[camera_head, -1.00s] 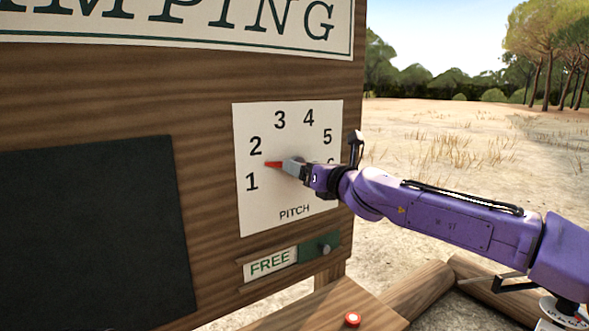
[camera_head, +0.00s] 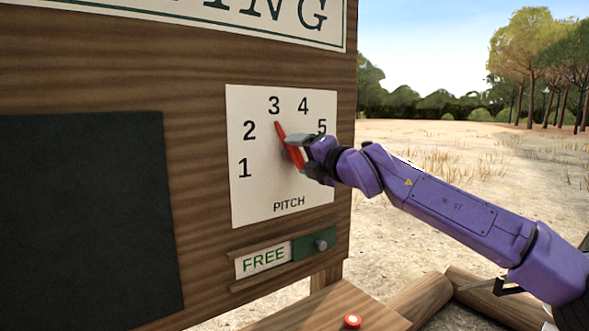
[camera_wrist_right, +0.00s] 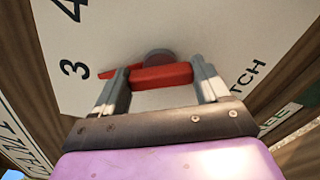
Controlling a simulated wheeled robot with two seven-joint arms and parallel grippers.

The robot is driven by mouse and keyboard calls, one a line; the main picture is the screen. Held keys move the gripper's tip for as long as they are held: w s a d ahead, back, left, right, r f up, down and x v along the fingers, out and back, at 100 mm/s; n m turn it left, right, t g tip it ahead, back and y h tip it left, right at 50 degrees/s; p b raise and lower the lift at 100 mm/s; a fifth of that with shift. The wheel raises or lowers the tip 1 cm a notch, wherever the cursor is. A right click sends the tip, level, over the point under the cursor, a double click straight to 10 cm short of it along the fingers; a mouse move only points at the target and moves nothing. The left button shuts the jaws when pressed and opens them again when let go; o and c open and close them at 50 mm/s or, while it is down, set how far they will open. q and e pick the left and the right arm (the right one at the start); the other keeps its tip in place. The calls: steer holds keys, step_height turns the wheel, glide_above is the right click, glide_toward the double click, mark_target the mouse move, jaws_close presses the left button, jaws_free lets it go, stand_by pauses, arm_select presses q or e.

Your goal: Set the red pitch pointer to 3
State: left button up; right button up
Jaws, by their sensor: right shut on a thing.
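The red pitch pointer (camera_head: 282,131) is on the white pitch dial (camera_head: 250,205) on the wooden board. Its tip points up, at the numeral 3 or very close to it. My right gripper (camera_head: 296,148) is shut on the pointer's red handle. In the right wrist view, the red handle (camera_wrist_right: 162,77) sits between the two grey fingers of the right gripper (camera_wrist_right: 160,88), and the thin tip points toward the 3. The hub behind the handle is partly hidden. The 6 is hidden behind my right gripper. My left gripper is not in view.
A dark panel (camera_head: 85,215) is on the board left of the dial. Below the dial is a FREE sign (camera_head: 263,260) with a green slider and grey knob (camera_head: 321,245). A red button (camera_head: 352,320) is on the wooden ledge below. Open sandy ground lies to the right.

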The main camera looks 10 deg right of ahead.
steer(key=shift+f+m+b, duration=0.2)
steer(key=shift+m+b, duration=0.65)
steer(key=shift+m, duration=0.05)
steer(key=o, duration=1.5)
steer(key=shift+w+a+r, duration=0.1)
